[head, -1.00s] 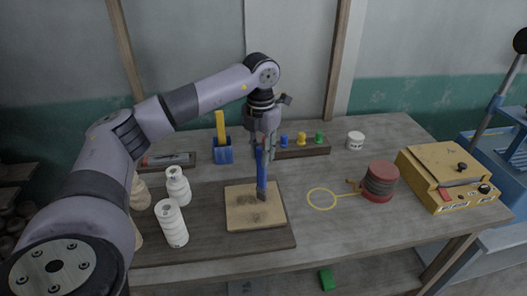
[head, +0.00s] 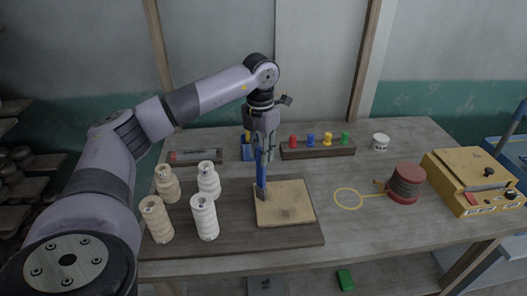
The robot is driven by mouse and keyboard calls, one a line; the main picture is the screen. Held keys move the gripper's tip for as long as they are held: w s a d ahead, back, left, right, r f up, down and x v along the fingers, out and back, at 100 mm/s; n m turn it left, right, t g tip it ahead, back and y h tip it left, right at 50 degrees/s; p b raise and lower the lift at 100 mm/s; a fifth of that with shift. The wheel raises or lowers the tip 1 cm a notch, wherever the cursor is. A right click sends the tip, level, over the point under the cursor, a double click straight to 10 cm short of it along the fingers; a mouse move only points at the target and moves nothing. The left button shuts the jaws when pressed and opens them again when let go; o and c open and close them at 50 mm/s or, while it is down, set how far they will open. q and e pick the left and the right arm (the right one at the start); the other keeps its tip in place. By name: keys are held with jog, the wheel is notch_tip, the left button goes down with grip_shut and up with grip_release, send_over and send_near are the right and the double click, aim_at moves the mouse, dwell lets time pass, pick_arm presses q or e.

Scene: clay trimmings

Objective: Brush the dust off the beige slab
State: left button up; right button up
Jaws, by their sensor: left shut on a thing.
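The beige slab (head: 292,195) lies flat on a brown board on the table. A dark dusty patch (head: 286,213) shows on its lower middle; the upper part looks mostly clean. My left gripper (head: 262,153) points down above the slab's left side. It is shut on the blue handle of a brush (head: 261,170). The brush is roughly upright, with its dark bristles at the slab's left edge; whether they touch it I cannot tell. My right gripper is not in view.
Several ridged cream spools (head: 204,218) stand left of the slab, close to my arm. Behind are a blue holder (head: 247,150) and a rack with coloured pegs (head: 318,150). A yellow loop (head: 348,199), red-brown drum (head: 405,185) and yellow box (head: 470,180) are right. The front right tabletop is clear.

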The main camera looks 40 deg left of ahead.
pick_arm(q)
jog(key=r+p, duration=0.2)
jog(key=r, duration=0.1)
jog(key=r+p, duration=0.1)
jog(key=r, duration=0.1)
jog(key=shift+s+a, duration=0.4)
notch_tip(320, 180, up, 3)
jog(key=p, duration=0.2)
jog(key=shift+r+p, duration=0.1)
jog(key=shift+p, duration=0.25)
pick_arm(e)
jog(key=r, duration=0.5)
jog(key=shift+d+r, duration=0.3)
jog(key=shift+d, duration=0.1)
pick_arm(q)
jog(key=shift+s+a, duration=0.1)
jog(key=shift+s, duration=0.05)
